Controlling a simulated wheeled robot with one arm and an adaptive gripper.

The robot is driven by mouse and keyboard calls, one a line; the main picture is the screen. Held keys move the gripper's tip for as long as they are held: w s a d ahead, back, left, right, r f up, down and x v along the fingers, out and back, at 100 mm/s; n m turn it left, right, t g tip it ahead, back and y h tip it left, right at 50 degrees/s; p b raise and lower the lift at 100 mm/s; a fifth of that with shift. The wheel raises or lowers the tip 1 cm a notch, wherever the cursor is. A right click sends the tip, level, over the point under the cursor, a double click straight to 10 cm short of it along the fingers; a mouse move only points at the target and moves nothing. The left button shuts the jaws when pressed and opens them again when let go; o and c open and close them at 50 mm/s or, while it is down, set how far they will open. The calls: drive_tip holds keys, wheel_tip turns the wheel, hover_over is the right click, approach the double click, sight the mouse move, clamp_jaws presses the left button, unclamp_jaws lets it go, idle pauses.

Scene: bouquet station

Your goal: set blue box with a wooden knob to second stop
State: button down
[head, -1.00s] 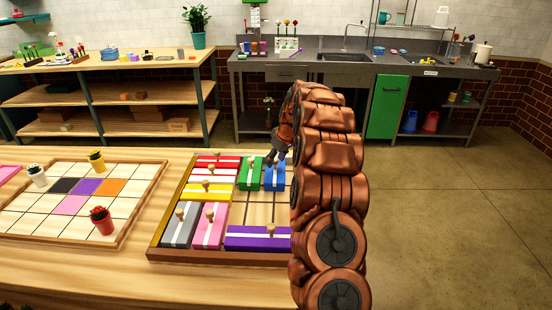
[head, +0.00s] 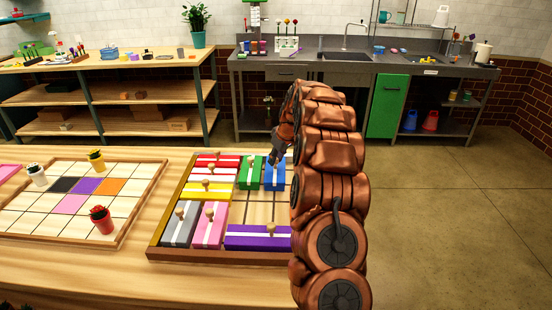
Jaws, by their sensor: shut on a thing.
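The blue box (head: 275,180) with a white stripe lies at the far side of the wooden tray (head: 155,251), to the right of the green box (head: 250,175). My gripper (head: 273,160) is at the far end of the blue box and is shut on its wooden knob, which the fingers hide. My arm covers the right part of the tray, so the right edge of the blue box and what lies beyond it are hidden.
Red, yellow, grey, pink and purple boxes (head: 258,242) with knobs also lie in the tray. Bare slots (head: 258,208) show in the tray's middle, in front of the green and blue boxes. A gridded board (head: 30,222) with small flowerpots is on the left.

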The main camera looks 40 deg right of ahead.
sight(271, 181)
drive_tip(key=shift+s+a+r+b, duration=0.1)
drive_tip(key=shift+s+a+b, duration=0.75)
drive_tip(key=shift+s, duration=0.3)
drive_tip(key=shift+s+a+f+b, duration=0.1)
drive_tip(key=shift+s+a+b, duration=0.75)
drive_tip(key=shift+s, duration=0.3)
drive_tip(key=shift+s+a+r+b, duration=0.1)
drive_tip(key=shift+s+a+b, duration=0.7)
drive_tip(key=shift+s, duration=0.35)
drive_tip(key=c, duration=1)
unclamp_jaws()
drive_tip(key=shift+o, duration=0.2)
drive_tip(key=v, duration=1.2)
